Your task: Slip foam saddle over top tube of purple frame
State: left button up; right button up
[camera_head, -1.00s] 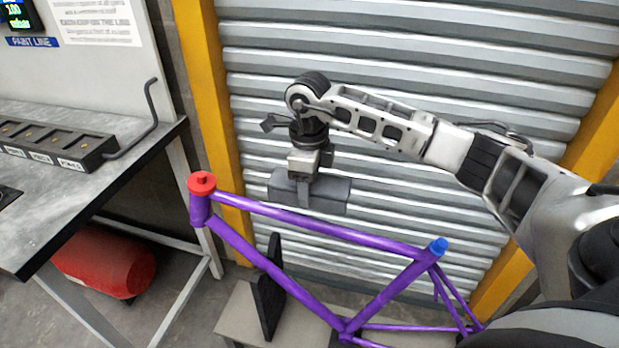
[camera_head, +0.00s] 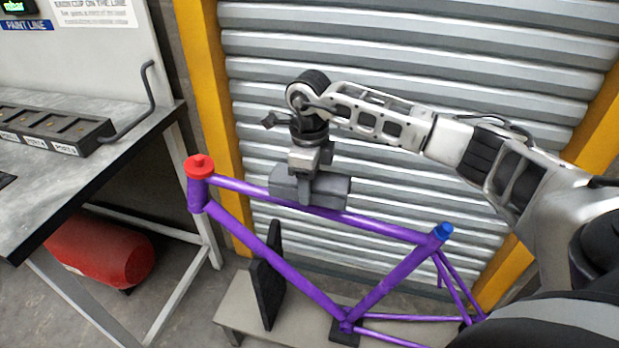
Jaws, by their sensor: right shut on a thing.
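The purple frame (camera_head: 392,229) stands upright with a red plug (camera_head: 200,166) in its head tube and a blue plug (camera_head: 443,231) at its seat tube top. My right gripper (camera_head: 306,190) points down and is shut on the grey foam saddle (camera_head: 333,190), a block lying lengthwise along the top tube. The saddle is at the middle of the top tube, its lower edge meeting the tube in this view. I cannot tell whether it sits around the tube or just behind or above it. My left gripper is not in view.
The frame stands on a beige bench (camera_head: 240,313) with a black upright plate (camera_head: 266,283). At left is a grey table (camera_head: 60,192) with a labelled port rack (camera_head: 50,133) and bent rod. A red cylinder (camera_head: 105,250) lies under it. A ribbed shutter (camera_head: 400,50) is behind.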

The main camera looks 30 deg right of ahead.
jog(key=shift+f+b, duration=1.7)
jog(key=shift+f, duration=0.9)
jog(key=o, duration=1)
notch_tip(320, 180, up, 16)
jog(key=shift+f, duration=0.1)
